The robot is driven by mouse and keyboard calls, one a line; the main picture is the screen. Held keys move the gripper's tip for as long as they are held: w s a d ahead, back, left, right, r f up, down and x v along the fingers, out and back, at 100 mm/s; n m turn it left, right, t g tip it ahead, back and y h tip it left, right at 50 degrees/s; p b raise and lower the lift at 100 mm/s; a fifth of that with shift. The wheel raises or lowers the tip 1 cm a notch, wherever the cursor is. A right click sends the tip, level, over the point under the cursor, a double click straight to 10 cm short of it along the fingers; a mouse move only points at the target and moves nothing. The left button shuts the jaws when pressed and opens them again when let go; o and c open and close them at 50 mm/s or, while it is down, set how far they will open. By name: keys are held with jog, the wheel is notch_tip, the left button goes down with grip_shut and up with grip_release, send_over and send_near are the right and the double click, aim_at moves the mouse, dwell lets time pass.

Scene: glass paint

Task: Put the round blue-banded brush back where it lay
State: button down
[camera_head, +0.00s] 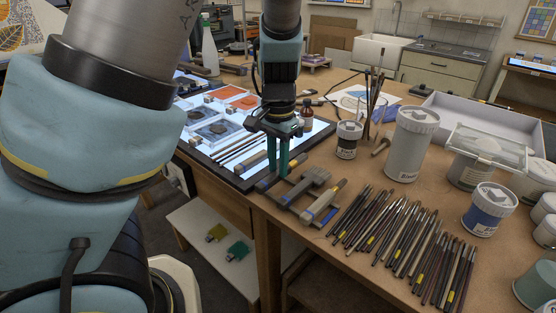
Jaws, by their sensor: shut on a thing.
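My gripper (279,168) points down with its teal fingers at the front right corner of the light panel, low over a blue-grey brush rest (318,222). It is shut on a brush that is mostly hidden by the fingers; a pale handle (251,162) shows just left of them. I cannot make out its band at this size. On the rest, right of the fingers, lie a thick grey-brown brush (310,184) and a pale-handled brush (329,198). I cannot tell whether the held brush touches the rest.
The lit panel (316,138) with thin brushes and glass tiles lies behind and left. Many dark brushes (400,238) fill the table's front right. A white jar (409,145), a small dark-labelled jar (348,139) and a blue-labelled jar (486,209) stand to the right.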

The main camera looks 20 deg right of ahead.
jog(key=shift+f+p, duration=0.6)
jog(key=shift+p, duration=0.55)
dwell(1.2)
jog(key=c, duration=0.6)
grip_release()
